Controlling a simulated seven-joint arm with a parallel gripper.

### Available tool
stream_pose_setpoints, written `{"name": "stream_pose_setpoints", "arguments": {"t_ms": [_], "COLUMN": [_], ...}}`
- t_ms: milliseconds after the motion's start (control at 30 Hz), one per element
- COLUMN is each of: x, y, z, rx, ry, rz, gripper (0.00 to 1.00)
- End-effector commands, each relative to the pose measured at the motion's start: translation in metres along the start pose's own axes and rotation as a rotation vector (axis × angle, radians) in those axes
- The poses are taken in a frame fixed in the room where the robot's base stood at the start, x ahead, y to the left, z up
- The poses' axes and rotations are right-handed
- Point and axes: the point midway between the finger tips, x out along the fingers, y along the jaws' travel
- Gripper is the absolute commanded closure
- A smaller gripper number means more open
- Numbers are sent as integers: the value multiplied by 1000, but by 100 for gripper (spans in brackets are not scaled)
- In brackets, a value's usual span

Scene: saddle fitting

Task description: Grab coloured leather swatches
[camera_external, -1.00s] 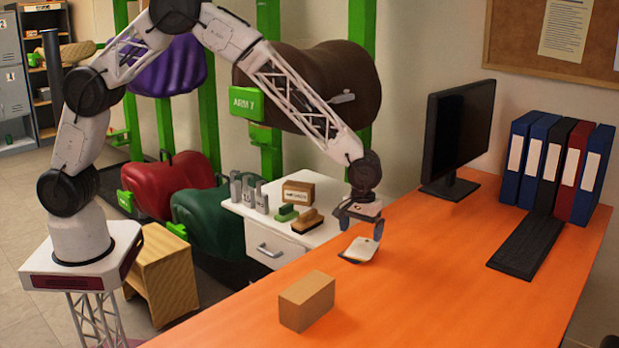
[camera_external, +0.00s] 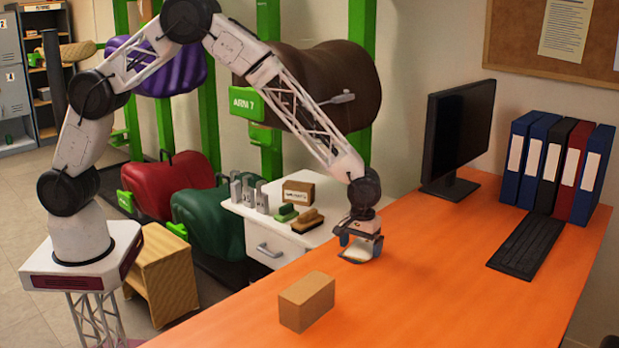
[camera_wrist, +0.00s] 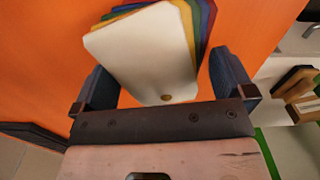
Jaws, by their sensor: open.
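The leather swatches are a small fanned stack on the orange desk. In the wrist view the top swatch (camera_wrist: 148,50) is cream with a brass rivet near its lower edge, and blue, red, yellow and green edges (camera_wrist: 205,22) show behind it. In the outside view the cream swatch (camera_external: 357,250) lies under my gripper. My gripper (camera_external: 360,246) is open and low over the desk. In the wrist view its two dark fingers (camera_wrist: 165,85) stand either side of the rivet end of the stack, with visible gaps. Whether the fingertips touch the desk cannot be told.
A cardboard box (camera_external: 306,301) stands on the orange desk (camera_external: 430,290) nearer the camera. A monitor (camera_external: 457,135), keyboard (camera_external: 527,246) and binders (camera_external: 556,165) stand to the right.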

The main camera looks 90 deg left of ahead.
Motion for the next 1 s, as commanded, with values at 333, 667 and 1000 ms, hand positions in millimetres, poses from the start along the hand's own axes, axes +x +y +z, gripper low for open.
{"name": "stream_pose_setpoints", "arguments": {"t_ms": [333, 667, 1000], "x": [0, 0, -15], "y": [0, 0, 0], "z": [0, 0, 0], "rx": [0, 0, 0], "ry": [0, 0, 1], "rz": [0, 0, 2], "gripper": [20, 34, 34]}}
